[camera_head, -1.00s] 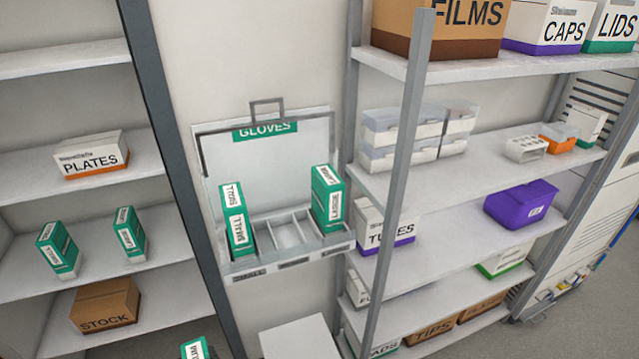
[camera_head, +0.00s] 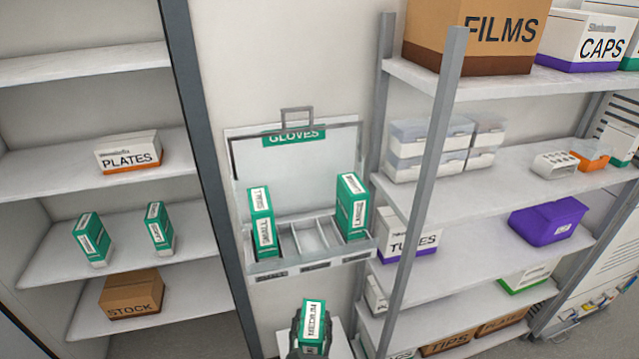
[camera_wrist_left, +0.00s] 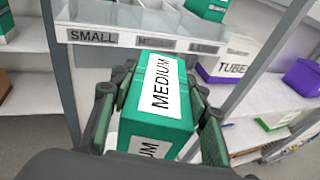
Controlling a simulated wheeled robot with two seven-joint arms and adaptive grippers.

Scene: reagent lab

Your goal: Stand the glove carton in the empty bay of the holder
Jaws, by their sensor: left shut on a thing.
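The glove carton (camera_head: 313,321) is green with a white label reading MEDIUM. My left gripper (camera_head: 311,340) is shut on it, low in front of the holder; in the left wrist view the carton (camera_wrist_left: 160,98) sits between both fingers (camera_wrist_left: 160,110). The wall holder (camera_head: 301,263) has a GLOVES sign and several bays. A green SMALL carton (camera_head: 262,222) stands in its left bay and a green LARGE carton (camera_head: 353,207) in its right bay. The middle bay (camera_head: 306,237) is empty. In the wrist view the holder's front edge (camera_wrist_left: 130,40) is ahead of the carton. My right gripper is out of view.
Two green cartons stand on the left shelf, one here (camera_head: 92,239) and one here (camera_head: 160,227), above a STOCK box (camera_head: 131,296). A shelf post (camera_head: 420,200) rises right of the holder, close to a TUBES box (camera_head: 408,237). Clear air lies between carton and holder.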

